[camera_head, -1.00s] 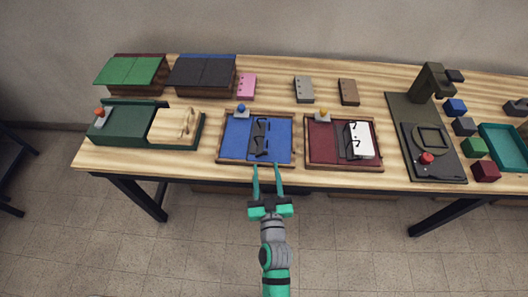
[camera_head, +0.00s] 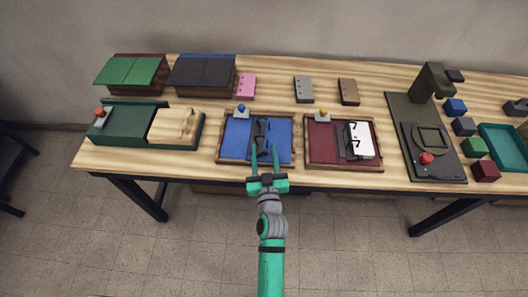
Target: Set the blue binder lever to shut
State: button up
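The blue binder (camera_head: 237,138) lies open in a wooden-rimmed tray at the table's front, left of the middle. A dark metal mechanism (camera_head: 261,128) runs down its middle, partly hidden by my fingers. A blue-knobbed lever (camera_head: 241,109) stands on a small grey base at the binder's back edge. My gripper (camera_head: 264,148) is open, its two teal fingers reaching over the front part of the blue binder, near the lower end of the mechanism. Nothing shows between the fingers. I cannot tell whether they touch the mechanism.
A red binder (camera_head: 323,148) with white sheets (camera_head: 361,138) and a yellow-knobbed lever (camera_head: 322,113) lies close on the right. A green device (camera_head: 122,127) with a wooden block is on the left. A dark press (camera_head: 424,145) and coloured blocks stand farther right.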

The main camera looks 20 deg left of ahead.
grip_shut()
jog(key=shift+f, duration=0.15)
jog(key=shift+d+f+m, duration=0.2)
jog(key=shift+f+m, duration=0.1)
jog(key=shift+m, duration=0.45)
jog(key=shift+d+f+m, duration=0.15)
jog(key=shift+f+m, duration=0.1)
jog(key=shift+m, duration=0.5)
grip_release()
jog(key=shift+o, duration=0.7)
jog(key=shift+r, duration=0.1)
jog(key=v, duration=1)
jog(key=shift+s+f, duration=0.2)
jog(key=shift+s, duration=0.15)
